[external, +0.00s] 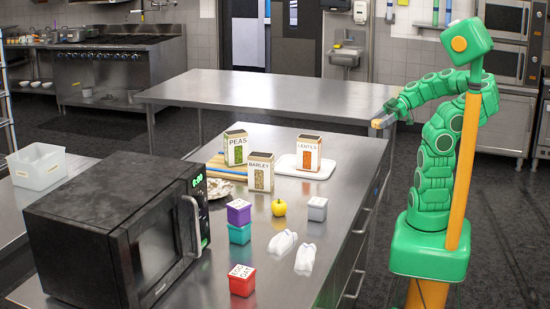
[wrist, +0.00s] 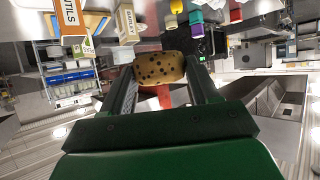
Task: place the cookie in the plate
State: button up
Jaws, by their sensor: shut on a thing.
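My gripper (external: 380,124) is held up in the air at the right edge of the steel table, left of my green arm. In the wrist view, my gripper (wrist: 160,77) is shut on a brown cookie with dark chips (wrist: 158,68), gripped between the two fingers. A pale, patterned dish that may be the plate (external: 226,172) lies beside the microwave; I cannot tell for certain. A white rectangular tray (external: 290,170) lies at the back right, under the lentils box. The gripper is apart from both.
The peas (external: 236,148), barley (external: 260,172) and lentils (external: 308,153) boxes stand at the back. A black microwave (external: 80,240) fills the left. The table's right edge is clear.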

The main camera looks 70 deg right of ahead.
jog(key=w+a+f+m+t+h, duration=0.1)
jog(key=w+a+m, duration=0.15)
jog(key=w, duration=0.75)
jog(key=w+a+f+m+t+h, duration=0.1)
jog(key=w+a+f+h, duration=0.15)
jog(key=w, duration=0.65)
jog(key=w+a+f+m+t+h, duration=0.1)
jog(key=w+a, duration=0.3)
jog(key=w, duration=0.6)
jog(key=w+a+r+m+h, duration=0.1)
jog(key=w+a+r, duration=0.1)
jog(key=w+a, duration=0.75)
jog(key=w+a+r+m+h, duration=0.25)
jog(key=w+a, duration=0.25)
jog(key=a, duration=1)
notch_tip(320, 180, down, 10)
jog(key=f, duration=0.1)
jog(key=shift+n+y, duration=0.3)
jog(key=shift+y, duration=0.1)
jog(key=x, duration=1.6)
jog(key=shift+s+d+f, duration=0.1)
jog(key=shift+s+f, duration=0.05)
jog(key=shift+f, duration=0.3)
jog(key=shift+w+f, duration=0.2)
jog(key=shift+f, duration=1.6)
